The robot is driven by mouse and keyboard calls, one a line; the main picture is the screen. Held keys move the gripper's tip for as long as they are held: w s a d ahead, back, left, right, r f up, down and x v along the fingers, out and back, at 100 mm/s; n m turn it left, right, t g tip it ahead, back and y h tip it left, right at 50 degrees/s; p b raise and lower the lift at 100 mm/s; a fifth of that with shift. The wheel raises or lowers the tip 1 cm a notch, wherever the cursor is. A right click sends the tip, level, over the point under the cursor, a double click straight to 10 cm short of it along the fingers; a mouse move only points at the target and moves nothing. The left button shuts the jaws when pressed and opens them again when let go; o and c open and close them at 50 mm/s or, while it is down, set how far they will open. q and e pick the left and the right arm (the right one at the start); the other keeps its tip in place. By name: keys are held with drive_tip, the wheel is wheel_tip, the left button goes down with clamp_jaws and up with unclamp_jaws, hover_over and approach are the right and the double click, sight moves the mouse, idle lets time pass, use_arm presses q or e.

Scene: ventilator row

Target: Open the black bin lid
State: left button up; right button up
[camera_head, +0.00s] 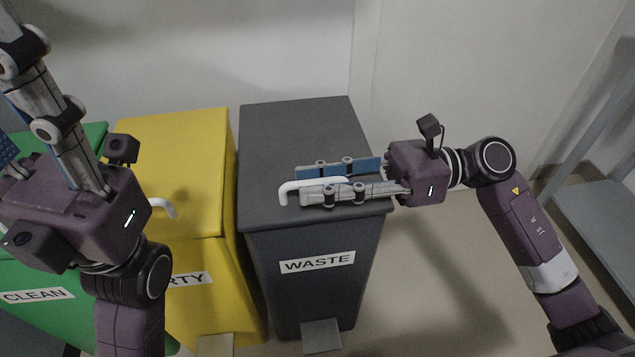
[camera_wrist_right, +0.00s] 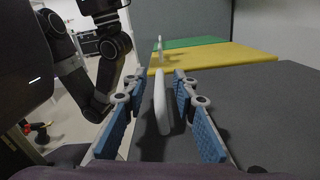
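The black bin (camera_head: 310,300) carries a WASTE label, and its dark lid (camera_head: 290,130) is closed. A white bar handle (camera_head: 284,194) runs along the lid's front. My right gripper (camera_head: 301,183) is open over the lid's front, with one blue-padded finger on each side of the handle. In the right wrist view, the handle (camera_wrist_right: 161,105) stands between the right gripper's spread fingers (camera_wrist_right: 154,82), with gaps on both sides. My left gripper (camera_head: 35,145) is at the left, in front of the green and yellow bins; its fingers look apart and empty, with part of it cut off by the picture's edge.
The yellow bin (camera_head: 180,140) stands close beside the black bin on the left, with a white handle partly hidden by my left gripper. The green bin (camera_head: 25,270), labelled CLEAN, is farther left. A grey shelf rack (camera_head: 595,215) stands at the far right. A wall is behind the bins.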

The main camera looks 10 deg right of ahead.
drive_tip(key=shift+a, duration=0.1)
clamp_jaws()
idle(0.4)
